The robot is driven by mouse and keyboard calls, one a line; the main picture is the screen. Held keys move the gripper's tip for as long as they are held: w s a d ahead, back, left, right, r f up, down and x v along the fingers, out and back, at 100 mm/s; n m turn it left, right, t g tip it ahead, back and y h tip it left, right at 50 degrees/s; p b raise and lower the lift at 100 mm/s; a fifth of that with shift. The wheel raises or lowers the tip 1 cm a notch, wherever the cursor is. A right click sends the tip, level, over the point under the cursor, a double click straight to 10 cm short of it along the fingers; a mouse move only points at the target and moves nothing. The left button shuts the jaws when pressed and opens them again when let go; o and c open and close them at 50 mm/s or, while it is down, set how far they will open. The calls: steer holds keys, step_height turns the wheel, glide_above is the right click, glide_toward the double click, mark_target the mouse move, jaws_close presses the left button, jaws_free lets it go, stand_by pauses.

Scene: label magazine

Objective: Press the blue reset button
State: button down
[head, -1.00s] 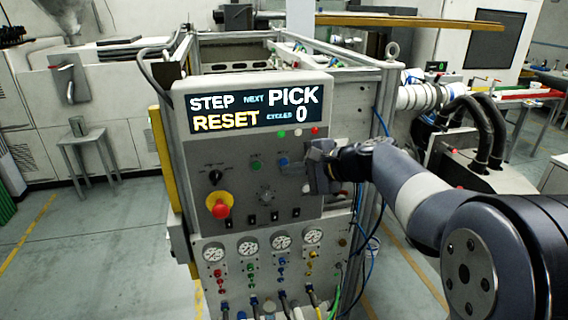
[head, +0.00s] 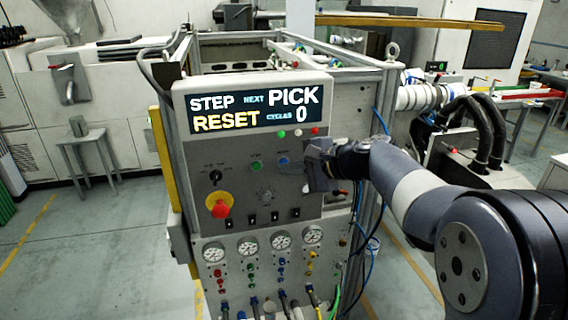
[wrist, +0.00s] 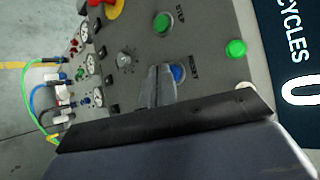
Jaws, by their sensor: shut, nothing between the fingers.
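The blue reset button (head: 283,161) is on the grey control panel, right of a green button. In the wrist view the blue button (wrist: 179,73) shows right beside my fingertips, partly covered by them, with its label to the right. My gripper (head: 304,167) is in front of the panel, just right of the blue button in the head view. In the wrist view my gripper (wrist: 158,72) is shut and empty, its fingers pointing at the panel. I cannot tell whether the tips touch the panel or button.
The green step button (wrist: 163,22) is close by. A red emergency knob (head: 218,207) sticks out at lower left. The display (head: 255,108) reads STEP RESET, NEXT PICK, CYCLES 0. Gauges and hoses are below. A grey block (head: 78,126) stands on a stool (head: 88,138).

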steer(key=shift+w+a, duration=0.1)
steer(key=shift+w, duration=0.3)
stand_by(0.5)
steer(key=shift+s, duration=0.15)
steer(key=shift+s+d+b, duration=0.2)
steer(key=shift+s+b, duration=0.1)
steer(key=shift+s, duration=0.35)
steer(key=s+b, duration=0.1)
steer(key=s, duration=0.1)
steer(key=s+d, duration=0.1)
steer(key=s, duration=0.1)
steer(key=shift+s+d+b, duration=0.2)
steer(key=shift+s+b, duration=0.2)
steer(key=shift+w, duration=0.15)
stand_by(0.5)
